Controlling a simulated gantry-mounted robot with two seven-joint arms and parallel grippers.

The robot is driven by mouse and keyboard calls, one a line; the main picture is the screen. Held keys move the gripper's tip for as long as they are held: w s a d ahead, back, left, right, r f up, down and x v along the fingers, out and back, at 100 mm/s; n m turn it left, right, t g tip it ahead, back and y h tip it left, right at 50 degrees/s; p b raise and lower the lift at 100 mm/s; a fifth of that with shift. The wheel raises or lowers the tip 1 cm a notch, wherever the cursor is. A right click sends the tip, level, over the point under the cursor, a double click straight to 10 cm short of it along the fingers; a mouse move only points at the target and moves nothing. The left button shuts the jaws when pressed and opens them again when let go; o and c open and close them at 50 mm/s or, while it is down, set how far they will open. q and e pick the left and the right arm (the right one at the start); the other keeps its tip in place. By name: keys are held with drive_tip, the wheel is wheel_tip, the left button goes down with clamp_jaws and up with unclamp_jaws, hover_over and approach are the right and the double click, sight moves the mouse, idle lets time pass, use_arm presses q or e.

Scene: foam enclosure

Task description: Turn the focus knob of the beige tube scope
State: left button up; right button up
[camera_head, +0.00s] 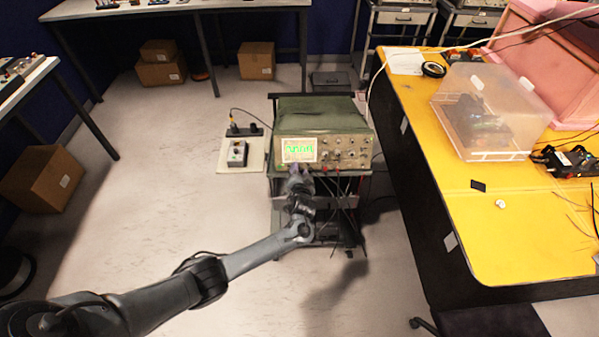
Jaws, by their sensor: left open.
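The beige tube scope (322,114) has a green top and a beige front with a lit screen (299,150) showing a green trace. Several knobs (345,151) sit on its front, right of the screen. Which one is the focus knob is too small to tell. The scope stands on a dark cart. My left gripper (297,171) is open at the lower front edge of the scope, just below the screen. It hides part of the lower panel, and I cannot tell whether it touches anything. My right gripper is not in view.
A small instrument box (238,153) sits on a pale shelf left of the scope. Cables hang below the scope's front. A yellow table (455,200) with a clear plastic box (492,112) stands at right. Cardboard boxes (161,70) lie at the back.

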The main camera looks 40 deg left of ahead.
use_arm(q)
clamp_jaws()
drive_tip(key=n, duration=0.3)
drive_tip(key=shift+f+n+b, duration=0.1)
drive_tip(key=shift+n+b, duration=0.2)
drive_tip(key=shift+b, duration=0.1)
drive_tip(key=n+b, duration=0.1)
drive_tip(key=n, duration=0.4)
drive_tip(key=shift+n, duration=0.3)
drive_tip(key=n+b, duration=0.1)
drive_tip(key=n, duration=0.4)
drive_tip(key=shift+g, duration=0.3)
drive_tip(key=shift+n+b, duration=0.45)
drive_tip(key=shift+n, duration=1.45)
